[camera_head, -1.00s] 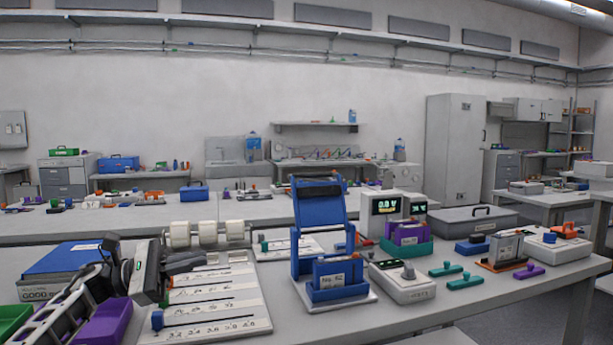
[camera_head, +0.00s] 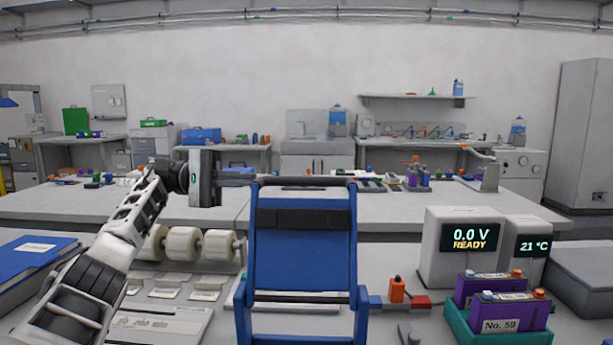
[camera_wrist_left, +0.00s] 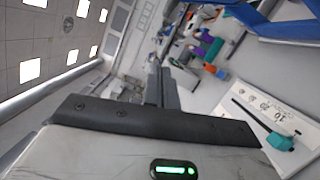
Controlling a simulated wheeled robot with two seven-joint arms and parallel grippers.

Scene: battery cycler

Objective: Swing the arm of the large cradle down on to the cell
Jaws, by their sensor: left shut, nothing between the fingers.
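The large cradle's blue arm (camera_head: 303,250) stands raised in the head view, with a dark pad across its upper part and a dark bar (camera_head: 305,182) along its top. The cell and the cradle's base are below the frame. My left gripper (camera_head: 246,175) is shut and empty, its fingers pointing right at the top left corner of the raised arm. I cannot tell whether they touch it. In the left wrist view the shut fingers (camera_wrist_left: 163,88) show, with blue cradle parts (camera_wrist_left: 270,25) at the upper right. My right gripper is out of view.
White rollers (camera_head: 183,243) and a marked board (camera_head: 165,325) lie below my left arm. A meter reading 0.0 V (camera_head: 462,245) and a green holder (camera_head: 490,330) with purple cells stand to the right. A blue binder (camera_head: 35,255) lies at the far left.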

